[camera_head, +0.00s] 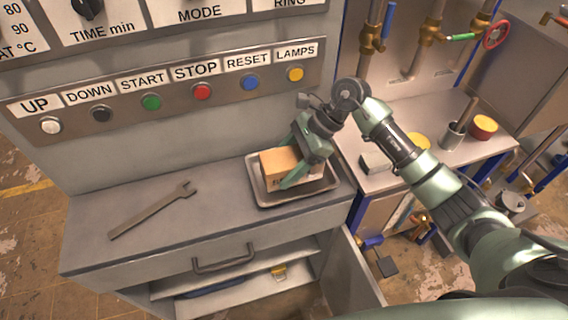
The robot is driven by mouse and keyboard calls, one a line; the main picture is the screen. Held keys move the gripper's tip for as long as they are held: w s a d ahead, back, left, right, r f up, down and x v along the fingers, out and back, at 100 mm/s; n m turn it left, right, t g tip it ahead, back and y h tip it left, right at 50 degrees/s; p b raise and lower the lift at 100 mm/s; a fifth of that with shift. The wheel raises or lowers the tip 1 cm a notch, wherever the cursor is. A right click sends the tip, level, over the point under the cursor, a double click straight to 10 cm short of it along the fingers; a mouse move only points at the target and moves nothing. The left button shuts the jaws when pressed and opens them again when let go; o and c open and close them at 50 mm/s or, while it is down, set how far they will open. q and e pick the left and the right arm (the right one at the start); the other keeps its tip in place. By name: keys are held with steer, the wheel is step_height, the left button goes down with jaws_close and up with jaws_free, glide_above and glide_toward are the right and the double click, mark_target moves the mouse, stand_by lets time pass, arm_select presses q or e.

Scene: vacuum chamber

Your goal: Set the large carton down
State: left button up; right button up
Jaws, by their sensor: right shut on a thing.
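The large carton (275,163) is a tan box at a grey metal tray (264,200) on the right part of the grey worktop. My right gripper (297,172) comes in from the right and is shut on the carton, with its green fingers at the box's side. The carton looks to be within the tray's rim. I cannot tell whether its underside touches the tray floor. The gripper hides the carton's right end. My left gripper is not in view.
A wrench (152,210) lies on the worktop's left part. A button panel (170,92) rises behind. Below are a drawer handle (223,258) and an open shelf. A second bench (390,180) at right holds a cup (452,135) and small items. The worktop's middle is clear.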

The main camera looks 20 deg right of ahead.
steer(key=shift+f, duration=0.15)
steer(key=shift+f, duration=0.1)
steer(key=shift+f+b, duration=0.1)
steer(key=shift+b, duration=0.2)
steer(key=o, duration=1.5)
steer(key=shift+c, duration=0.2)
steer(key=shift+r+p, duration=0.3)
steer(key=b+v, duration=0.3)
steer(key=v, duration=0.7)
steer(key=shift+d+r, duration=0.2)
steer(key=shift+d, duration=0.15)
steer(key=shift+d+r, duration=0.25)
steer(key=shift+r, duration=0.2)
